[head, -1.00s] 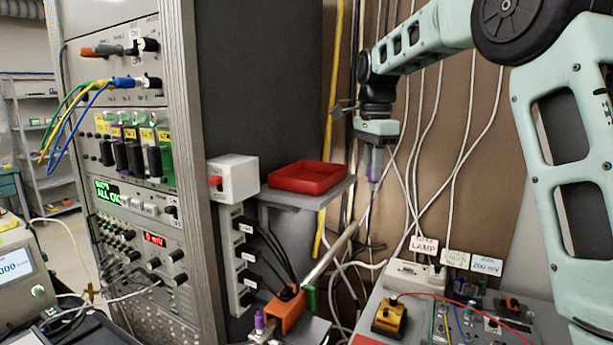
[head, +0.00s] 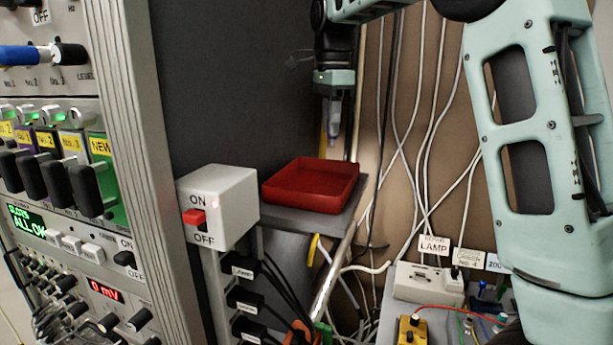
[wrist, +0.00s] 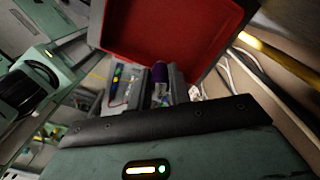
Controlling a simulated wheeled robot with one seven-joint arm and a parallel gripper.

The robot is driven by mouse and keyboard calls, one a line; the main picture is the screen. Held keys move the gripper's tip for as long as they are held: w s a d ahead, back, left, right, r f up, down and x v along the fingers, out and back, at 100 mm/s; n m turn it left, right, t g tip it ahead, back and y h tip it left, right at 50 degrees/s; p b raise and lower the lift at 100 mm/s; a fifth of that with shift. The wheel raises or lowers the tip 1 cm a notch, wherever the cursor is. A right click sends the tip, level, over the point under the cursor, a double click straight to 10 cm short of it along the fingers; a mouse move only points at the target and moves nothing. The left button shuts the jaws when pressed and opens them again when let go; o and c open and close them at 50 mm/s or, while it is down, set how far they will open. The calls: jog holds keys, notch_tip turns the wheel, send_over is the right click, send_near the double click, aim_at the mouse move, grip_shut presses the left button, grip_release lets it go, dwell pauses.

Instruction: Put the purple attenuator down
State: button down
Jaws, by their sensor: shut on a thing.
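My gripper (head: 334,98) points down above the red tray (head: 312,207) in the head view. It is shut on the purple attenuator (wrist: 160,72), whose purple end shows between the fingers in the wrist view. In the head view only a slim, pale purplish shape shows at the fingers, so the attenuator is hard to make out there. Its lower end appears over the back right part of the tray, apart from the tray floor. The tray's red inside (wrist: 190,27) also shows in the wrist view, and it looks empty.
The tray sits on a small grey shelf (head: 346,222). A white ON/OFF box (head: 228,195) with a red switch stands just left of it. An equipment rack (head: 133,150) is at the left. Cables hang behind, and a bench with a lamp socket (head: 425,283) is at lower right.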

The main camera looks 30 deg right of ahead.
notch_tip(320, 180, down, 10)
jog(key=shift+r+p, duration=0.25)
jog(key=shift+p, duration=0.65)
jog(key=shift+s, duration=0.1)
jog(key=shift+f, duration=0.3)
jog(key=c, duration=1.3)
grip_release()
notch_tip(320, 180, up, 13)
jog(key=shift+f+b, duration=0.2)
jog(key=shift+b, duration=0.55)
